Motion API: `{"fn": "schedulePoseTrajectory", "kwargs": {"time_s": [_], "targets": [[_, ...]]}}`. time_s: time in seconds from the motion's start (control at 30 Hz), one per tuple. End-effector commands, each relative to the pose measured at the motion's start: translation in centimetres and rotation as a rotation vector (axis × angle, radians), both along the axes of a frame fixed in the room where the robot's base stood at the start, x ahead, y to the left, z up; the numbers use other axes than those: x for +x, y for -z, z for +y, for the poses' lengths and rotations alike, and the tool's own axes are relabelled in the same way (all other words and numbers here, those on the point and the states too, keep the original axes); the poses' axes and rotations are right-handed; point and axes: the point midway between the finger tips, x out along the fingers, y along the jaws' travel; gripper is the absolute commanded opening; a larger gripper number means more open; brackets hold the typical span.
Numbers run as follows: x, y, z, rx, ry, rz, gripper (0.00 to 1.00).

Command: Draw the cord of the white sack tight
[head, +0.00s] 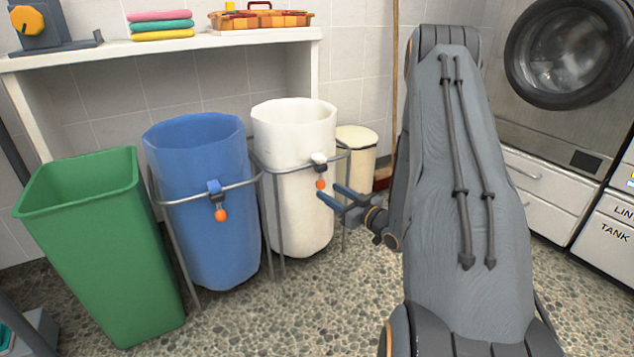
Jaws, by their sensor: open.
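The white sack (293,130) hangs wide-mouthed in a metal ring stand (278,222), right of the blue sack. The cord itself is too small to make out.
A blue sack (200,240) with its own orange ball (221,216) stands to the left, then a green bin (105,260). A cream bin (357,150) stands behind the white sack. A washing machine (540,130) is at right. The pebbled floor (300,310) in front is clear.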

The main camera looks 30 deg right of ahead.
Motion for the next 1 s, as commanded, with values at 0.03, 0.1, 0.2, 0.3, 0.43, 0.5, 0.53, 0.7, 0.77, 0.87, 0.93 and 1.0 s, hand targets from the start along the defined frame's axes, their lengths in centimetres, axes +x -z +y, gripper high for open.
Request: {"fn": "schedulePoseTrajectory", "kwargs": {"time_s": [0.03, 0.1, 0.2, 0.3, 0.43, 0.5, 0.53, 0.7, 0.77, 0.87, 0.93, 1.0], "targets": [[-0.5, 0.3, -0.7, 0.010, 0.006, -0.014, 0.43], [-0.8, 0.4, -1.2, 0.017, 0.008, -0.030, 0.43], [-0.2, 0.4, -1.3, 0.019, 0.010, -0.038, 0.43], [1.2, 0.4, -1.2, 0.019, 0.011, -0.039, 0.43], [3.3, 0.5, -0.8, 0.018, 0.011, -0.038, 0.43], [4.3, 0.4, -0.5, 0.019, 0.011, -0.038, 0.43], [4.7, 0.5, -0.5, 0.017, 0.010, -0.037, 0.43], [6.2, 0.4, -0.1, 0.019, 0.010, -0.037, 0.43], [6.4, 0.3, 0.0, 0.019, 0.010, -0.036, 0.43], [6.6, 0.3, 0.1, 0.019, 0.010, -0.036, 0.43], [6.6, 0.3, 0.1, 0.019, 0.010, -0.036, 0.43], [6.6, 0.2, 0.1, 0.019, 0.010, -0.035, 0.43]]}}
